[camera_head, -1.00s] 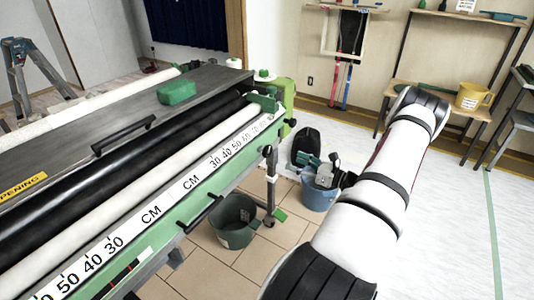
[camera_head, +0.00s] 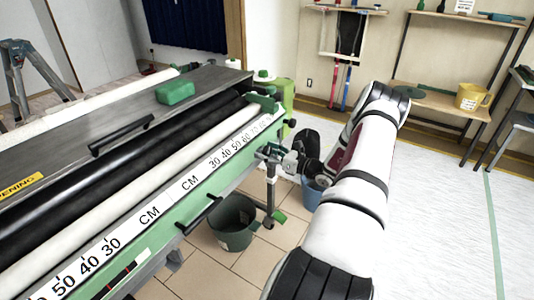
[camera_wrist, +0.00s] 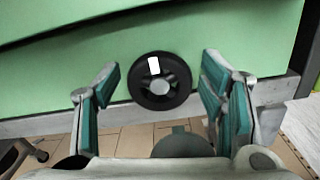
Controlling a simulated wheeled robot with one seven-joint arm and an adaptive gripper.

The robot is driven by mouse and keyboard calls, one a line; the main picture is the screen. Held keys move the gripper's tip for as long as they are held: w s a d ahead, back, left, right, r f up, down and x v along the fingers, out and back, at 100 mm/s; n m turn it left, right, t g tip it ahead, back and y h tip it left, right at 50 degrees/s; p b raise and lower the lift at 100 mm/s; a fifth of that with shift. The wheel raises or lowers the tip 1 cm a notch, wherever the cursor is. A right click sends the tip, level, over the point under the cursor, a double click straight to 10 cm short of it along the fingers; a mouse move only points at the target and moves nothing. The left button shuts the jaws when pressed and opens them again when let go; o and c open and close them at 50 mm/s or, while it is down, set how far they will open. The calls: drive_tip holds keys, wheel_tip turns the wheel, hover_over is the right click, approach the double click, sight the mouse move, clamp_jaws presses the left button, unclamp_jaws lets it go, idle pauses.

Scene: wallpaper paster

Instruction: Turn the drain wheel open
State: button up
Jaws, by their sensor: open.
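The drain wheel (camera_wrist: 153,97) is a small black spoked wheel with a grey hub and a white mark near its top. It sits on the green side of the pasting machine (camera_wrist: 60,85) in the wrist view. My gripper (camera_wrist: 160,76) is open, with one teal-padded finger to the left of the wheel and one to the right. Gaps show between the wheel and both fingers. I cannot tell how deep the fingers reach around it. In the head view my gripper (camera_head: 276,158) is at the machine's right end and hides the wheel.
A dark green bucket (camera_head: 233,222) stands on the tiles below the machine. A blue bucket (camera_head: 313,192) is partly hidden behind my arm. A machine leg (camera_head: 270,198) stands between them. A shelf with a yellow bucket (camera_head: 472,96) is at the back right. The floor at right is clear.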

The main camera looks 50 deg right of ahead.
drive_tip(key=c, duration=1.2)
